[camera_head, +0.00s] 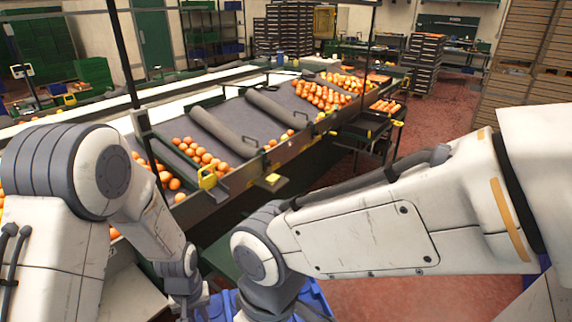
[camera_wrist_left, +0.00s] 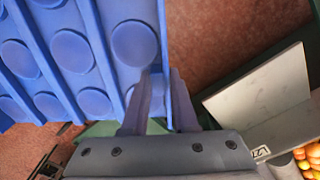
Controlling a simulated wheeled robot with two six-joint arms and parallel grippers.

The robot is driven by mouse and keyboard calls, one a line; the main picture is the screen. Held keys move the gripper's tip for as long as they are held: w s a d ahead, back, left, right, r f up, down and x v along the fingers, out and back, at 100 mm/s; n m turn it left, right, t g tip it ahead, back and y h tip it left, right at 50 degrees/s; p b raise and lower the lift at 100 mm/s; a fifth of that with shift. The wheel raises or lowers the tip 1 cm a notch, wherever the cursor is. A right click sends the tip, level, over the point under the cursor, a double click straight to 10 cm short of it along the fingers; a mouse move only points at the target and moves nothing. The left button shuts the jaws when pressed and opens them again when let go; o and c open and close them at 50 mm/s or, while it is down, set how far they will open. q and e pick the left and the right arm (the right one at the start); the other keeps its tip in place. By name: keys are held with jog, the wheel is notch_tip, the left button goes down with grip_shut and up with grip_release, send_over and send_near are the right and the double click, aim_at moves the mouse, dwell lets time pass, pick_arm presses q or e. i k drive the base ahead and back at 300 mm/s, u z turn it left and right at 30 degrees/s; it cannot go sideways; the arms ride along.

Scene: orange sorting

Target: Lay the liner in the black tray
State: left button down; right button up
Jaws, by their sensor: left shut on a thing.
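The liner (camera_wrist_left: 75,55) is a blue sheet with rows of round cups; it fills the upper left of the left wrist view. My left gripper (camera_wrist_left: 158,85) is shut on the liner's near edge. In the head view, parts of the blue liner (camera_head: 316,298) show at the bottom, behind my right arm, and my left gripper (camera_head: 188,308) is at the lower edge, partly cut off. My right gripper is out of the picture, below the bottom edge. I cannot make out the black tray for the liner in either view.
A sorting conveyor (camera_head: 245,115) with grey rollers and many oranges (camera_head: 200,152) runs across ahead. A pale panel (camera_wrist_left: 262,100) and oranges (camera_wrist_left: 310,155) are at the right of the left wrist view. Stacked dark crates (camera_head: 423,62) stand farther back. Red floor (camera_head: 440,115) is open at the right.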

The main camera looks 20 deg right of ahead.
aim_at(367, 124)
jog(key=z, duration=0.65)
jog(key=i, duration=1.1)
jog(key=z, duration=1.3)
jog(key=i, duration=3.3)
jog(key=u, duration=0.95)
jog(key=i, duration=1.15)
jog(key=u, duration=0.45)
jog(key=i, duration=0.85)
